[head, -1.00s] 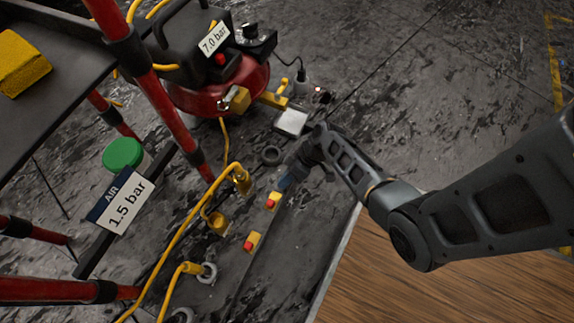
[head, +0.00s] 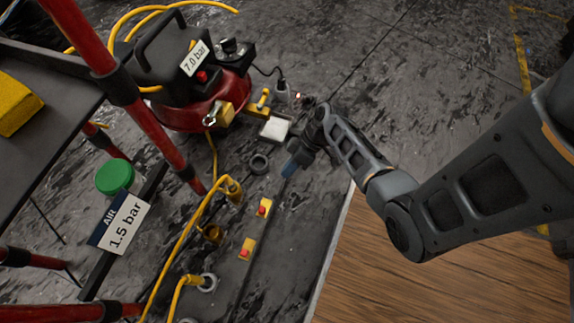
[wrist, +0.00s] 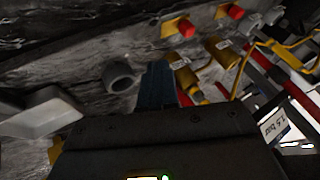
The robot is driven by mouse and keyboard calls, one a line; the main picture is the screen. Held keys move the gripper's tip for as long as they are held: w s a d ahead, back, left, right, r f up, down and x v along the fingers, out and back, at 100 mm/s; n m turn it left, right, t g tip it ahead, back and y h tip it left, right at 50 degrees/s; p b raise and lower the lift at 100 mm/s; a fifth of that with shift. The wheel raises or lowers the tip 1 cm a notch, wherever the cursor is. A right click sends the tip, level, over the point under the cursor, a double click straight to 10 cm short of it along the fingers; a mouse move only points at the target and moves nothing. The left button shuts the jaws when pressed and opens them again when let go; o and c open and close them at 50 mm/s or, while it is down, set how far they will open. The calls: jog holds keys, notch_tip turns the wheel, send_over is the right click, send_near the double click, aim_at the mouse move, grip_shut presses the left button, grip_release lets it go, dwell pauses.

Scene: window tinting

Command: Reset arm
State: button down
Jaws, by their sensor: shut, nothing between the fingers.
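My gripper (head: 290,168) is at the end of my arm, which reaches in from the right in the head view. Its bluish fingers are together and hold nothing. They hang over the dark panel, just right of a dark ring (head: 259,163). In the wrist view the shut fingers (wrist: 158,86) point up the picture, with the ring (wrist: 118,74) on their left. The gripper appears apart from everything around it.
A red compressor (head: 205,105) marked 7.0 bar stands behind. Red-button yellow boxes (head: 248,248) and yellow hoses (head: 180,240) lie nearby. A red-legged cart (head: 60,70), a green-lidded jar (head: 114,177) and a 1.5 bar sign (head: 124,222) are left. A white-topped block (head: 274,128) sits beyond the gripper.

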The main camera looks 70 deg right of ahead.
dwell(0.3)
jog(key=s+a+m+h, duration=0.1)
jog(key=s+a+h, duration=0.1)
jog(key=s+h, duration=0.55)
jog(key=s+a+r+t, duration=0.2)
jog(key=s+r, duration=0.1)
jog(key=r, duration=0.3)
jog(key=s+a+r+t, duration=0.1)
jog(key=s+a+r, duration=0.1)
jog(key=r, duration=0.4)
jog(key=s+a+r+t+y+p, duration=0.1)
jog(key=a+r+t, duration=0.35)
jog(key=r, duration=0.95)
jog(key=s+a+r+t+y, duration=0.1)
jog(key=a+r+t, duration=0.35)
jog(key=r, duration=0.95)
notch_tip(320, 180, up, 28)
jog(key=a+g+p, duration=0.1)
jog(key=p, duration=2.7)
jog(key=shift+f+m+g, duration=0.25)
jog(key=shift+m+g, duration=0.05)
jog(key=shift+m, duration=0.1)
jog(key=shift+h, duration=0.25)
